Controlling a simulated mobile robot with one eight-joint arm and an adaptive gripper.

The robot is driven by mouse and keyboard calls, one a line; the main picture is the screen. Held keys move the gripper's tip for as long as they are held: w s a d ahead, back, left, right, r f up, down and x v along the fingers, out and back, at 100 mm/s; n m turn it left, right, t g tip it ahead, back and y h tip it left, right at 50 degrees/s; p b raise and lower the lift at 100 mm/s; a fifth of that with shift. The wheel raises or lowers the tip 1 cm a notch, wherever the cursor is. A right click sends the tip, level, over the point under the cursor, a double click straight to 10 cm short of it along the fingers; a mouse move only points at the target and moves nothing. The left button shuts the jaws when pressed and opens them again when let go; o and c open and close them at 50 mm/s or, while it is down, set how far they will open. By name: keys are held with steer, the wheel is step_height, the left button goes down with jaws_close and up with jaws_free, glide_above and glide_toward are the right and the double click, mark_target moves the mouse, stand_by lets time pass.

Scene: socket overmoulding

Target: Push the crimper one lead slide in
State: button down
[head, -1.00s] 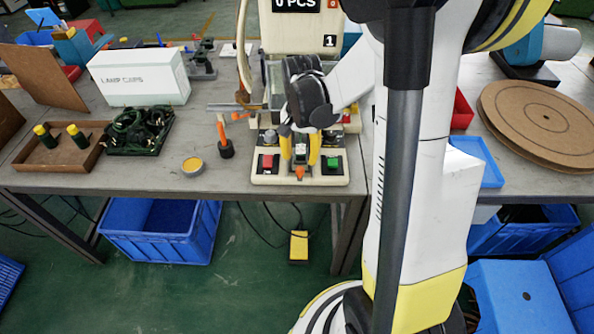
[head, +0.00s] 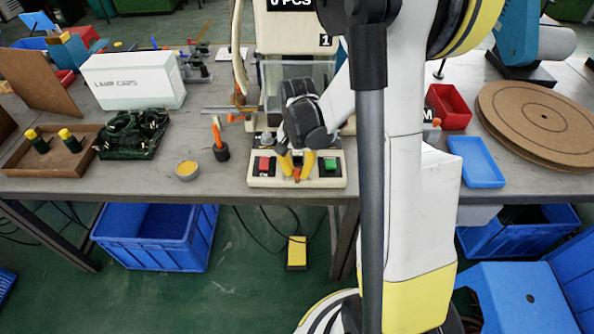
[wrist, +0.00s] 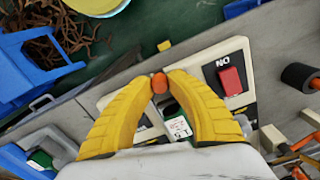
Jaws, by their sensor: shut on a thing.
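The crimper (head: 296,12) is a cream machine at the middle of the bench, with a "0 PCS" display and a "1" label. Its base carries a red button (head: 262,164) and a green button (head: 330,164). An orange knob (head: 297,174), which looks like the lead slide's handle, shows at the base's front between these buttons. My gripper (head: 297,166) has its yellow fingers shut on this knob. The wrist view shows the orange knob (wrist: 159,82) between the fingertips. The rest of the slide is mostly hidden by my fingers and wrist.
An orange-handled tool in a black holder (head: 221,150) and a small yellow-topped tin (head: 187,170) stand left of the crimper. A red bin (head: 450,107) and blue tray (head: 476,162) lie to the right. A yellow pedal (head: 297,253) is on the floor below.

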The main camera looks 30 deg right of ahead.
steer(key=w+d, duration=0.3)
steer(key=w, duration=0.2)
steer(key=w+d, duration=0.2)
steer(key=w, duration=0.1)
steer(key=shift+w+d, duration=0.25)
steer(key=shift+d, duration=0.1)
steer(key=c, duration=1.2)
jaws_free()
steer(key=shift+w, duration=0.1)
steer(key=shift+c, duration=0.2)
step_height(320, 180, up, 12)
